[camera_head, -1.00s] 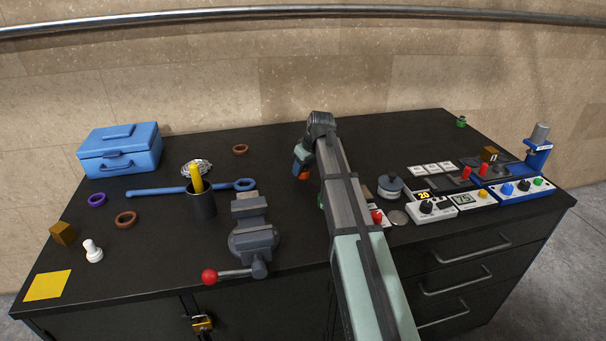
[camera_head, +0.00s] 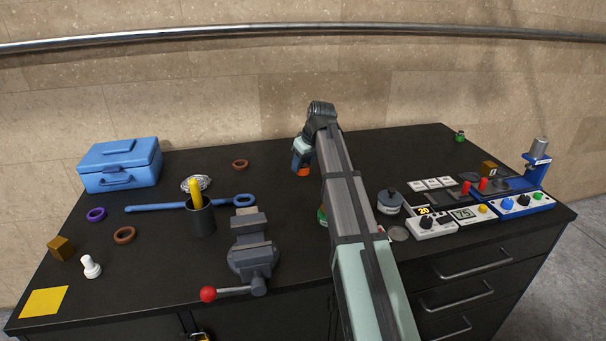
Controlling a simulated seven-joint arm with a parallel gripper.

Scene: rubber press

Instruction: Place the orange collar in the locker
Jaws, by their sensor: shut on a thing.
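My gripper (camera_head: 301,163) is above the back middle of the bench, pointing down. It is small in view, and its fingers are mostly hidden. A bright orange piece (camera_head: 303,172), which looks like the orange collar, shows at its tip, held above the bench top. Below the bench's front edge is a dark cupboard front (camera_head: 145,331) with a brass padlock (camera_head: 200,337) at the bottom edge of the picture. It may be the locker; its inside is not visible.
A vise (camera_head: 252,255) with a red-knobbed handle, a yellow-handled tool in a dark cup (camera_head: 201,219) and a blue wrench (camera_head: 155,208) stand left of my arm. A blue toolbox (camera_head: 119,166) is at the back left. Control boxes (camera_head: 432,225) fill the right side.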

